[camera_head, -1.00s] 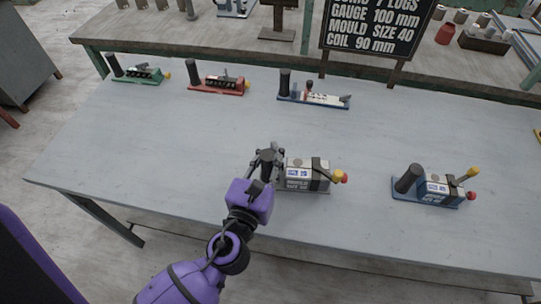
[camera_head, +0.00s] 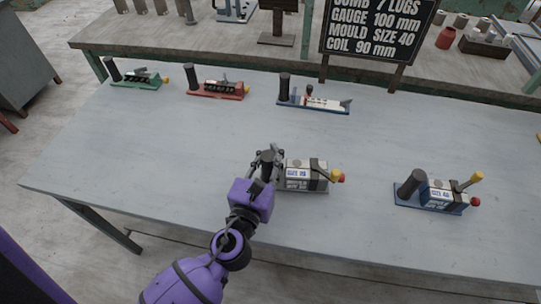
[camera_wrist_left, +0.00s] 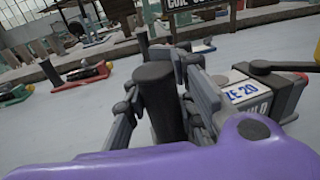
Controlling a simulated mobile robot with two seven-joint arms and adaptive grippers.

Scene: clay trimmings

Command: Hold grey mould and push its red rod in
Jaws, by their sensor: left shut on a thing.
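The grey mould (camera_head: 304,172) stands on the table's near middle, with a white label on its side and a dark band. A red knob (camera_head: 341,178) and a yellow knob (camera_head: 336,173) show at its right end. My left gripper (camera_head: 266,160) is at its left end, shut on the mould's dark upright handle. In the left wrist view the black handle (camera_wrist_left: 160,100) stands between the fingers, and the mould body (camera_wrist_left: 258,95) is behind to the right. The rod itself is largely hidden behind the knobs. My right gripper is out of view.
A blue-based mould (camera_head: 431,192) stands to the right. Green (camera_head: 140,81), red (camera_head: 217,90) and another blue (camera_head: 314,104) tool stand along the back. A black sign (camera_head: 378,30) stands behind. The table (camera_head: 160,150) is clear left of the gripper.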

